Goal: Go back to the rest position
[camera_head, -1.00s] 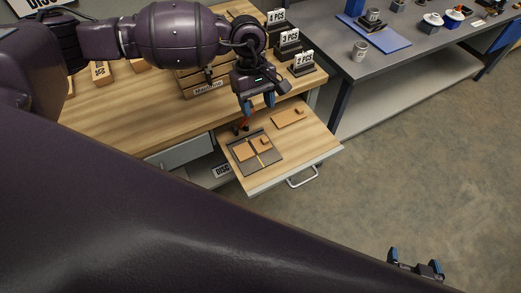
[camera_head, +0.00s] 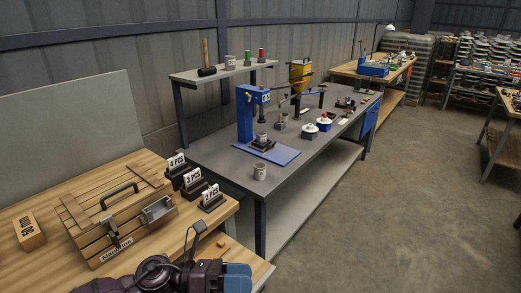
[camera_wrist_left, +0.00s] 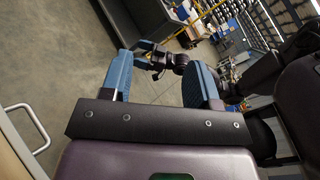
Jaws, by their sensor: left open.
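My left gripper (camera_head: 236,274) is at the bottom of the head view, partly cut off, above the front of the wooden bench. In the left wrist view its two blue fingers (camera_wrist_left: 160,80) are wide apart, with nothing held between them. Another dark gripper with blue fingers, my right one (camera_wrist_left: 156,57), shows small beyond them; its opening is unclear. My right gripper is not in the head view.
A wooden crate (camera_head: 112,222) and black number signs (camera_head: 192,180) stand on the wooden bench. A grey table (camera_head: 225,167) holds a blue press (camera_head: 245,112) and a cup (camera_head: 260,171). The floor (camera_head: 370,220) at right is clear. A drawer handle (camera_wrist_left: 28,125) shows in the wrist view.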

